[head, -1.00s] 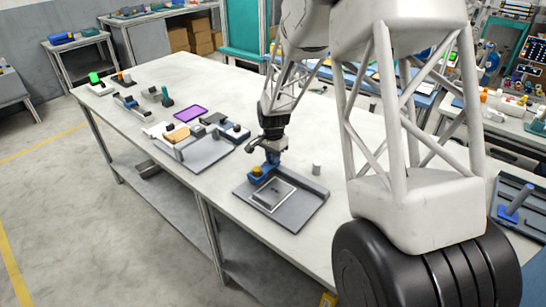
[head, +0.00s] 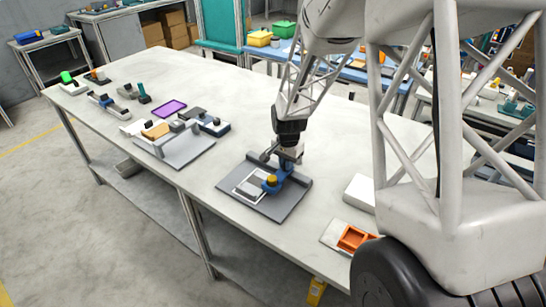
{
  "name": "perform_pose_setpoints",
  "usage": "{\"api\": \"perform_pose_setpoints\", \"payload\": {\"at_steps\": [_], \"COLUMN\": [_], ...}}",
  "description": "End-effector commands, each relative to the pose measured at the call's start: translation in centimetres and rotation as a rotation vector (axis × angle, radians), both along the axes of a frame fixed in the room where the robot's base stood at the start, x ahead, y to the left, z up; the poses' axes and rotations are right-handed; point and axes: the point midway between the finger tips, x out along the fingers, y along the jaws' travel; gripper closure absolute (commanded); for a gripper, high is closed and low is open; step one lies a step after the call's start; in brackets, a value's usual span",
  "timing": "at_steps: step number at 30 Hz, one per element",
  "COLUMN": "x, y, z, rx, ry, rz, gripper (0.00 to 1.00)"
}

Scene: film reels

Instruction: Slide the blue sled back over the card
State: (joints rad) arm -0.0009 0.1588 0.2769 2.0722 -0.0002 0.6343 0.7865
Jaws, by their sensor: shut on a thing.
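The blue sled (head: 282,176) with a yellow knob (head: 271,180) stands on a grey tray (head: 281,205). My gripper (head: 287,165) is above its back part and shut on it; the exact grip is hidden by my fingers. The card (head: 248,187), a pale flat piece with a grey area inside a white border, lies on the tray to the left of the sled. The sled's front end is at or over the card's right side; I cannot tell how much it covers.
A second grey tray (head: 176,152) with several small parts lies to the left. A purple tray (head: 170,108) is behind it. An orange box (head: 353,238) and a white block (head: 360,192) are to the right. The table's front edge is close by.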

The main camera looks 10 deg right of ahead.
Motion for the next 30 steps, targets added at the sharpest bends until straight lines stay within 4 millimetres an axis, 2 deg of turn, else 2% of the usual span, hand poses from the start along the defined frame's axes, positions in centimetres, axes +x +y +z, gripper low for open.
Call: {"api": "perform_pose_setpoints", "payload": {"at_steps": [3, 9, 24, 25, 28, 30], "x": [-1.4, -2.8, -3.5, -3.5, -3.5, -3.5], "y": [-1.4, -2.9, -3.6, -3.6, -3.5, -3.5], "z": [0.2, 0.1, 0.1, 0.1, 0.1, 0.0], "rx": [0.000, 0.000, -0.001, -0.001, -0.001, -0.001], "ry": [-0.003, -0.001, 0.002, 0.001, 0.001, 0.001], "rz": [-0.002, -0.001, -0.001, -0.001, -0.001, -0.001], "gripper": [1.00, 1.00, 1.00, 0.79, 0.63, 0.61]}}
